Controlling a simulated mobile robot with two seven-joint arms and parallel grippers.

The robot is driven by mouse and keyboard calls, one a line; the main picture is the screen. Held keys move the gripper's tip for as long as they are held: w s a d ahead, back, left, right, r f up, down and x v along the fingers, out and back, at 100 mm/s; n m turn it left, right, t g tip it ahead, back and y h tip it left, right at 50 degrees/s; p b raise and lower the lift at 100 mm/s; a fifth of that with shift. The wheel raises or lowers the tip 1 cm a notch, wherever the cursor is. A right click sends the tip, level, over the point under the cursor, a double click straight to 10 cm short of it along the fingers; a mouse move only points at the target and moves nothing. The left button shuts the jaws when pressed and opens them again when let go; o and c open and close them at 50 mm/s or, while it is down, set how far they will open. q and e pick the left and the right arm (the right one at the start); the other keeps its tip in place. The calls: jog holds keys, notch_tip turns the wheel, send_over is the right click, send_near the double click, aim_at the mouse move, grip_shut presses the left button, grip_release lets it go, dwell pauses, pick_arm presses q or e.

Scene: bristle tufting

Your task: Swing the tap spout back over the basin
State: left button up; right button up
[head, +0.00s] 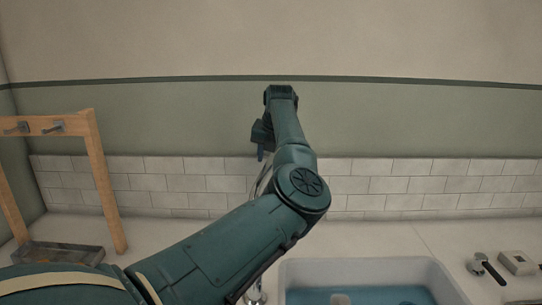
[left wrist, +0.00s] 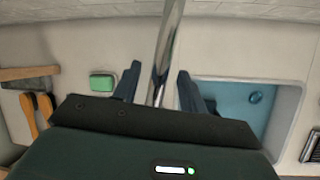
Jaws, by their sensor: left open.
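The chrome tap spout (left wrist: 165,50) shows in the left wrist view as a shiny tube running between the two dark fingers of my left gripper (left wrist: 158,84). The fingers are open, with a gap on each side of the tube. In the head view my left gripper (head: 261,150) points down above the tap, and my forearm hides most of it. A curved piece of the tap (head: 263,180) and its foot (head: 257,294) show beside the arm. The basin (head: 436,272), with blue water, lies right of the tap; it is also in the left wrist view (left wrist: 288,98).
A wooden rack with hooks (head: 98,180) stands at the left over a grey tray (head: 62,255). A green block (left wrist: 102,82) lies left of the tap. A dark-handled item (head: 490,268) and a pale box (head: 517,262) lie right of the basin. The tiled wall closes the back.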

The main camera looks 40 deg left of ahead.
pick_arm(q)
jog(key=shift+f, duration=0.15)
grip_shut()
dwell(0.4)
